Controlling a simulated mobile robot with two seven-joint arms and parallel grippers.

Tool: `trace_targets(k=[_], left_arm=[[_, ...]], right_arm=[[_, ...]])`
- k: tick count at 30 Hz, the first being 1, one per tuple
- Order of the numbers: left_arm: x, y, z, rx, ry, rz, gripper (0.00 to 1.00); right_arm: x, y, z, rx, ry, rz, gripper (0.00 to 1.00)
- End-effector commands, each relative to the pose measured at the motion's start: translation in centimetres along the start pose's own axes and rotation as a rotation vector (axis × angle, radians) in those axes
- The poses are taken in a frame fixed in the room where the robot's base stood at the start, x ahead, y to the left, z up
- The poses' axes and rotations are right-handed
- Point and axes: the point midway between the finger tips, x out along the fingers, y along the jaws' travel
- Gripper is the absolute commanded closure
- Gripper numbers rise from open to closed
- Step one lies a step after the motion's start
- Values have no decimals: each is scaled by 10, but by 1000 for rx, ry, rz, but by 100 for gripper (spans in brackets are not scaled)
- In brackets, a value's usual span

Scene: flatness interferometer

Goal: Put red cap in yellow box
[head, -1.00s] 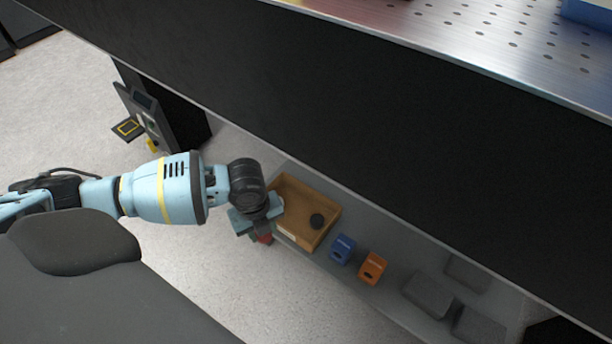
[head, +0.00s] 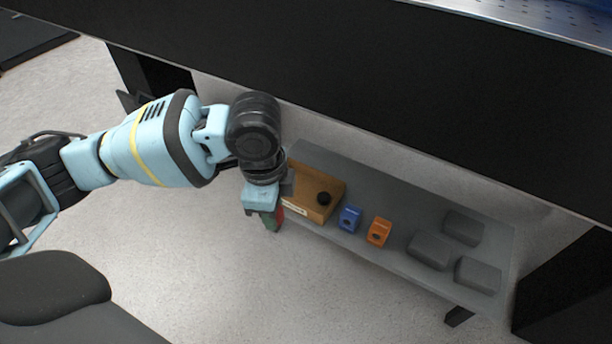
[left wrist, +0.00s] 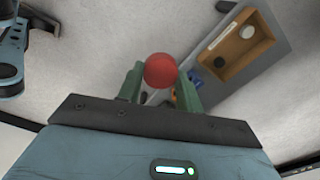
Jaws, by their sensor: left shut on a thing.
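The red cap (left wrist: 160,70) is round and held between the green fingertips of my left gripper (left wrist: 161,78). In the head view only a sliver of red shows at my left gripper (head: 274,221), mostly hidden by the fingers. The yellow box (head: 312,212) looks tan-yellow and open on top, and sits at the left end of a low grey shelf. My left gripper is just left of the box's front corner, beyond the shelf edge. The box also shows at upper right in the left wrist view (left wrist: 215,62). My right gripper is not visible.
A blue block (head: 349,219) and an orange block (head: 379,232) stand right of the box on the grey shelf (head: 400,262). Several grey blocks (head: 429,250) lie farther right. A large black table side (head: 400,110) overhangs the shelf. The floor in front is clear.

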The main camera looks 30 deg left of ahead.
Motion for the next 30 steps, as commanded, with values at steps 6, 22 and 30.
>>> trace_targets(k=[6, 22, 30], left_arm=[[-67, 14, -8, -295, -11, -10, 85], [-173, 66, 9, -898, -54, -26, 85], [-180, 71, 12, -949, -59, -28, 85]], right_arm=[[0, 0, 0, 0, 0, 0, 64], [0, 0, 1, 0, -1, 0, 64], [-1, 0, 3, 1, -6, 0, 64]])
